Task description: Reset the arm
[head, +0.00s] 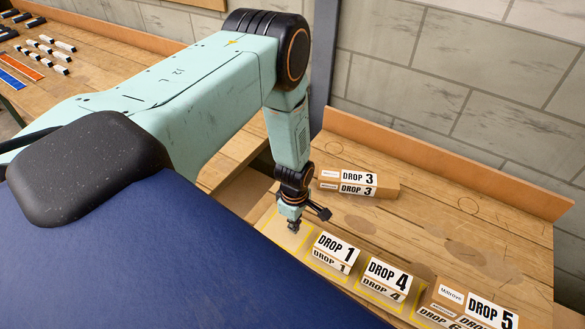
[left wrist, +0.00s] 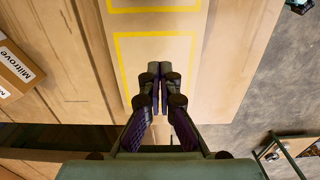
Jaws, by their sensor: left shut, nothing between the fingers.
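My left arm comes in from the left in the head view, bent down at the elbow. My left gripper (head: 293,227) points down over the near left end of the wooden bench, left of the DROP 1 box (head: 335,254). In the left wrist view its fingers (left wrist: 160,72) are together with nothing between them, above a board with yellow outlines (left wrist: 121,60). Whether the fingertips touch the board I cannot tell. My right gripper is in neither view.
The DROP 4 box (head: 387,280) and DROP 5 box (head: 490,312) stand along the bench's front. The DROP 3 box (head: 358,186) lies farther back. A labelled carton (left wrist: 14,68) shows at the wrist view's left. The bench (head: 480,220) is clear at right, before a raised back edge.

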